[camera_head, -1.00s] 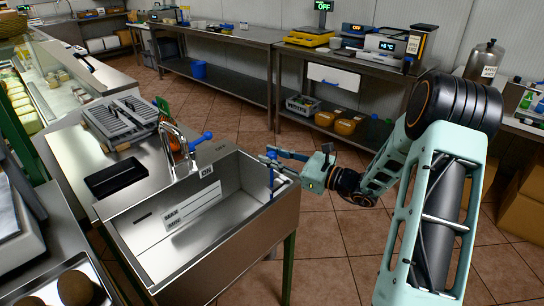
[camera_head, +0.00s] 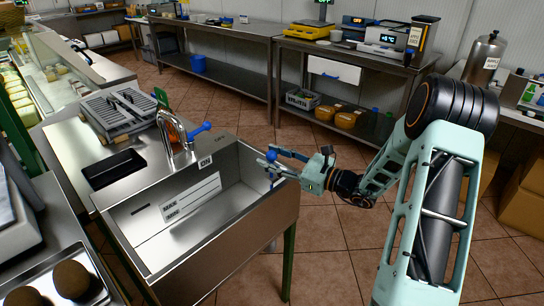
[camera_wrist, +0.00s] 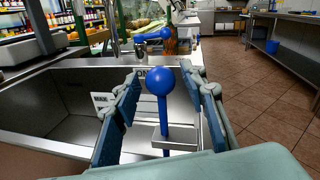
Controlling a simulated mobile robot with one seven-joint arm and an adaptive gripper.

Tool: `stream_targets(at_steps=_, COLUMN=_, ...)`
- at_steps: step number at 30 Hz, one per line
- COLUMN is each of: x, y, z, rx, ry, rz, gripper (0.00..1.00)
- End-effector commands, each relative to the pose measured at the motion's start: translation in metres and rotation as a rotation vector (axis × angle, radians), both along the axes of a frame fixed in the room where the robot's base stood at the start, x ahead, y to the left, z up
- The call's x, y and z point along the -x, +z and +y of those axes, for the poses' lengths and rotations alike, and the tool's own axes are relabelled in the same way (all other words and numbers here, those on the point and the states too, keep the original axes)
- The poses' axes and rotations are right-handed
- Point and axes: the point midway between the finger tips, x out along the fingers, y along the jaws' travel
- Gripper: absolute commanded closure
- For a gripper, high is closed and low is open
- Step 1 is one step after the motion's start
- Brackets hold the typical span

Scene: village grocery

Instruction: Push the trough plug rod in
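The blue plug rod (camera_wrist: 162,115) stands upright with a round ball on top and passes through a metal bracket (camera_wrist: 176,137) at the trough's right wall. Its ball also shows in the head view (camera_head: 271,156). The steel trough (camera_head: 135,225) is empty inside. My gripper (camera_wrist: 163,88) is open, with one blue finger on each side of the rod and visible gaps to both. In the head view my gripper (camera_head: 268,157) reaches over the trough's right rim from the right. The rod's lower end and the drain are hidden.
A tap (camera_head: 176,135) with a blue-ball lever (camera_head: 200,130) stands at the trough's back edge. A grey ribbed appliance (camera_head: 118,112) and a black tray (camera_head: 113,169) are left of it. The tiled floor (camera_head: 330,265) to the right is clear.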

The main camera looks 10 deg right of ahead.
Motion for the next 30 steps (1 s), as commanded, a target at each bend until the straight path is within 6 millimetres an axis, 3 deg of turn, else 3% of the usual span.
stream_targets(at_steps=11, x=0.005, y=0.002, z=-0.007, rx=0.000, ry=-0.001, rz=-0.004, gripper=0.60)
stream_targets(at_steps=24, x=0.064, y=0.002, z=-0.071, rx=0.000, ry=-0.004, rz=-0.003, gripper=0.60)
stream_targets(at_steps=30, x=0.079, y=0.002, z=-0.086, rx=0.000, ry=-0.001, rz=-0.003, gripper=0.60)
